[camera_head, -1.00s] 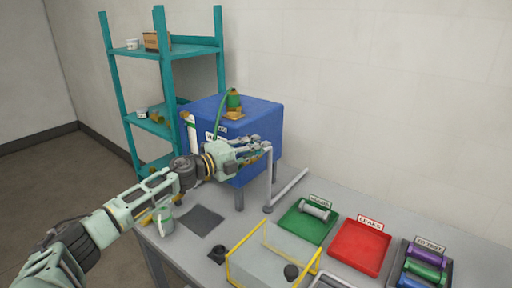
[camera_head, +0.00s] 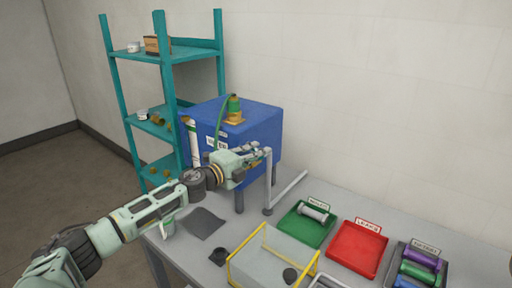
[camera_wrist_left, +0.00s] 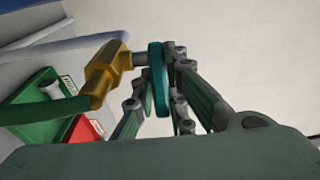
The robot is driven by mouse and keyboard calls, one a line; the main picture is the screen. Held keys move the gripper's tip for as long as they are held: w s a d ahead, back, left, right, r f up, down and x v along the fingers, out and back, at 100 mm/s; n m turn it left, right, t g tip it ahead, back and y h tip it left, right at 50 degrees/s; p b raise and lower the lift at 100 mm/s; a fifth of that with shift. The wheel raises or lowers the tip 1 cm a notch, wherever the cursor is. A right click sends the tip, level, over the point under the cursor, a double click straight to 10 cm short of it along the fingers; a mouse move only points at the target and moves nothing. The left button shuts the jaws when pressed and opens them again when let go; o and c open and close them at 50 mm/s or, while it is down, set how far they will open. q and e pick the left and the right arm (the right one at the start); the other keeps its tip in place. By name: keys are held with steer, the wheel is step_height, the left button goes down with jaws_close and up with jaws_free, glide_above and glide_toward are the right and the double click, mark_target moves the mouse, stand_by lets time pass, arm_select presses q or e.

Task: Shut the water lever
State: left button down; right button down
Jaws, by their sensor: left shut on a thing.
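The water lever (camera_wrist_left: 158,78) is a teal bar on a brass valve (camera_wrist_left: 107,72) in the left wrist view. A green hose (camera_wrist_left: 45,111) joins the valve. My left gripper (camera_wrist_left: 157,92) is shut on the lever, with its fingers on either side of it. In the head view my left gripper (camera_head: 262,154) is in front of the blue box (camera_head: 255,120), close to the top of the grey upright pipe (camera_head: 268,180). The gripper mostly hides the lever and valve there. My right gripper is not in view.
A clear yellow-edged bin (camera_head: 270,258), a green tray (camera_head: 305,228), a red tray (camera_head: 356,250) and a dark tray of several cylinders (camera_head: 421,268) stand on the grey bench. A black cup (camera_head: 219,256) is nearby. A teal shelf (camera_head: 168,75) stands behind, left.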

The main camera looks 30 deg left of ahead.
arm_select(q)
steer(key=y, duration=0.1)
steer(key=n+p, duration=0.1)
steer(key=y+p, duration=0.1)
steer(key=shift+w+d+r+n+y, duration=0.2)
steer(key=shift+d+r+n+y, duration=0.1)
steer(key=shift+n, duration=0.1)
steer(key=shift+w+f+n+y+p, duration=0.1)
steer(key=shift+n+y+p, duration=0.25)
steer(key=shift+y, duration=0.25)
steer(key=shift+w+f+n+y+p, duration=0.1)
steer(key=shift+n+y+p, duration=0.25)
steer(key=shift+y, duration=0.25)
steer(key=n+y, duration=0.2)
steer(key=y, duration=0.2)
steer(key=shift+w+f+n, duration=0.15)
steer(key=shift+w+n, duration=0.15)
steer(key=shift+n, duration=0.1)
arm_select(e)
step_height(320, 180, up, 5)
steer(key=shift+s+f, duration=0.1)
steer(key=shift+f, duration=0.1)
arm_select(q)
steer(key=shift+g+y, duration=0.3)
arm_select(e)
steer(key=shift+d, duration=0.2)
